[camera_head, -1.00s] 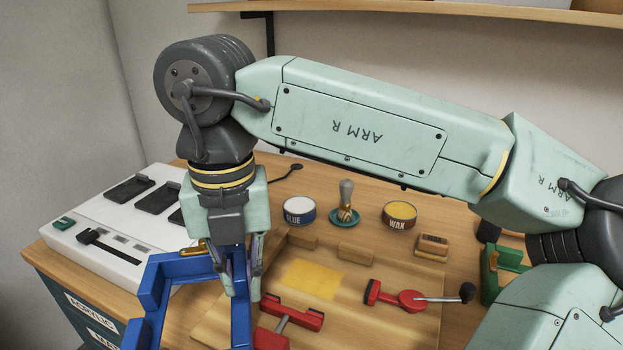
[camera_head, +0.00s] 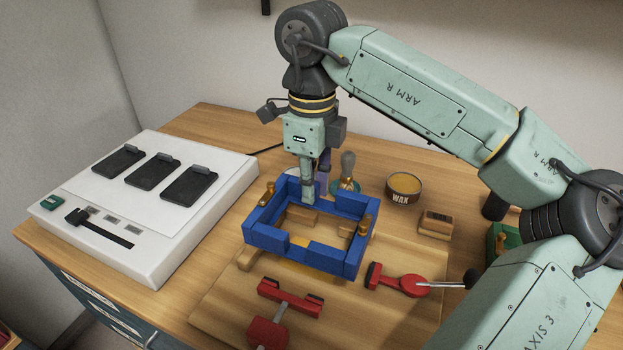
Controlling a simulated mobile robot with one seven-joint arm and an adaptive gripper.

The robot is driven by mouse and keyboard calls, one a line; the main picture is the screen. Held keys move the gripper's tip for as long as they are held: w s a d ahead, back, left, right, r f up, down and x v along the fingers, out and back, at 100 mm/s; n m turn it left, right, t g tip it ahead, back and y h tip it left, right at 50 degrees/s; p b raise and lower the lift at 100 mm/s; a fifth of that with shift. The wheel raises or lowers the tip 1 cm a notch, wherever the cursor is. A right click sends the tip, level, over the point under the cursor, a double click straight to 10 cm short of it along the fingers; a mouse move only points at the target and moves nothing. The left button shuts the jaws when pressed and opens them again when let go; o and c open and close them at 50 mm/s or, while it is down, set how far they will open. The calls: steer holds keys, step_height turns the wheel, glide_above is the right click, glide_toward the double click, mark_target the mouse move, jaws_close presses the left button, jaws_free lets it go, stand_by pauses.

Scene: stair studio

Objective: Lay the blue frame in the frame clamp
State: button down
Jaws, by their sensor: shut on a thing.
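My gripper (camera_head: 308,192) is shut on the frame's far wall, pointing down. The frame hangs roughly level over the far part of the frame clamp, a wooden board (camera_head: 350,315) with wooden blocks and red clamps. One red clamp (camera_head: 290,297) lies in front of the frame and another red clamp (camera_head: 397,284) to its right. I cannot tell whether the frame touches the board; it hides part of the blocks and the yellow patch.
A white device (camera_head: 150,195) with black pads stands on the left of the bench. A wax tin (camera_head: 404,187), a brush (camera_head: 347,172) and a wooden block (camera_head: 434,223) stand behind and right of the board. A green object (camera_head: 500,239) is beside my arm at right.

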steer(key=b, duration=0.5)
glide_above(311, 235)
steer(key=f, duration=0.7)
steer(key=shift+w, duration=0.25)
steer(key=shift+s+d+f+b, duration=0.1)
steer(key=shift+s+f+b, duration=0.2)
steer(key=shift+f, duration=0.3)
steer(key=c, duration=1.8)
jaws_free()
steer(key=shift+o, duration=1.4)
steer(key=shift+w+f, duration=0.15)
steer(key=shift+r, duration=0.2)
steer(key=shift+w+r, duration=0.15)
steer(key=shift+r, duration=0.05)
